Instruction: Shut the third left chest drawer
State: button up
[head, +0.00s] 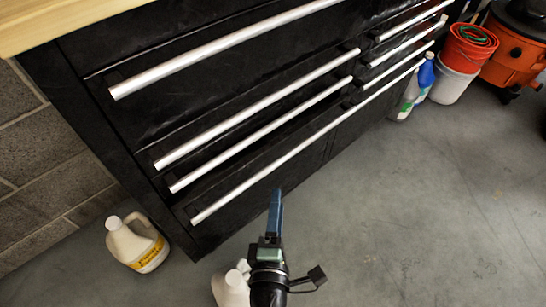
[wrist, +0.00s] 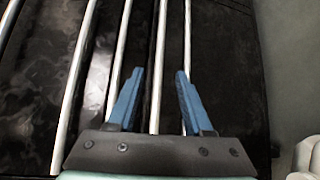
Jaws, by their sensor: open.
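The black chest (head: 180,120) has several silver bar handles. In the head view, the left column's third handle from the top (head: 260,136) lies between the second handle and the long bottom handle (head: 305,141). How far its drawer stands out is hard to tell from this angle. My gripper (head: 276,192) is in front of the chest's lower part, pointing at it. In the wrist view, the blue fingers of my gripper (wrist: 160,72) are open and empty. Several handles run behind them, one bar (wrist: 158,60) showing between the fingers. Contact with the chest cannot be made out.
A white jug (head: 135,243) stands by the chest's lower left corner. Another white jug (head: 231,287) is partly hidden beside my arm. Bottles (head: 425,78), a red bucket (head: 467,48) and an orange vacuum (head: 515,50) stand at upper right. The grey floor (head: 430,200) at right is clear.

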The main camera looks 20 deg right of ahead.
jog(key=x, duration=1.2)
grip_shut()
jog(key=shift+w, duration=0.1)
dwell(1.1)
